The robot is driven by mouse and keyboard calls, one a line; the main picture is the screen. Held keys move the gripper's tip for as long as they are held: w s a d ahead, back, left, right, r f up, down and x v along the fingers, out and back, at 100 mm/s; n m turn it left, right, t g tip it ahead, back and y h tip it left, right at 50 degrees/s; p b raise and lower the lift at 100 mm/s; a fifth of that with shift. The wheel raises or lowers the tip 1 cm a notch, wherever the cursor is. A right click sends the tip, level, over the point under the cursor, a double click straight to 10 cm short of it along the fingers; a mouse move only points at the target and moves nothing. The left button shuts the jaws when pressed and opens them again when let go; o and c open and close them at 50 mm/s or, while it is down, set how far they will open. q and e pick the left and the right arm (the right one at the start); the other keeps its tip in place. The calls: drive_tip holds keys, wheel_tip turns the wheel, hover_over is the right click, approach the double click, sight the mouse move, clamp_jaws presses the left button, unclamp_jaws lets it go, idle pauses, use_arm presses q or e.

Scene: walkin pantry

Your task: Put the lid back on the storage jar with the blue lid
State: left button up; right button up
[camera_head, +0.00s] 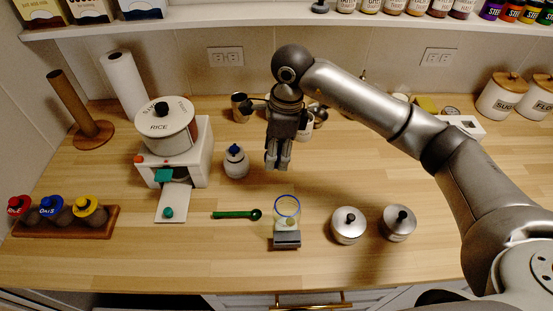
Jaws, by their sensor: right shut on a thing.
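A jar with a blue lid marked OATS (52,207) sits in a wooden rack at the left, between a red-lidded and a yellow-lidded one. A clear glass container with a blue rim (287,217) stands open-topped near the front middle. My right gripper (278,166) points down above the counter, behind and apart from the blue-rimmed container. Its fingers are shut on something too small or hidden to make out. My left gripper is not in view.
Two metal pots (348,227) stand right of the blue-rimmed container. A green spoon (236,214) lies left of it. A white RICE dispenser (163,140) and wooden post (80,110) stand at the left. Metal cups stand behind my gripper. White canisters (497,97) stand at the far right.

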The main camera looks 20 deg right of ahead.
idle(0.3)
drive_tip(key=shift+s+d+r+n, duration=0.15)
drive_tip(key=shift+s+r+n, duration=0.2)
drive_tip(key=shift+n, duration=0.45)
drive_tip(key=s+d+r+n+g, duration=0.1)
drive_tip(key=s+n, duration=0.3)
drive_tip(key=n, duration=0.5)
drive_tip(key=s+d+r+n+h, duration=0.1)
drive_tip(key=s+r+n, duration=0.3)
drive_tip(key=n, duration=0.6)
drive_tip(key=shift+s+d+r+n+g, duration=0.35)
drive_tip(key=shift+s+d, duration=0.25)
drive_tip(key=shift+d, duration=0.2)
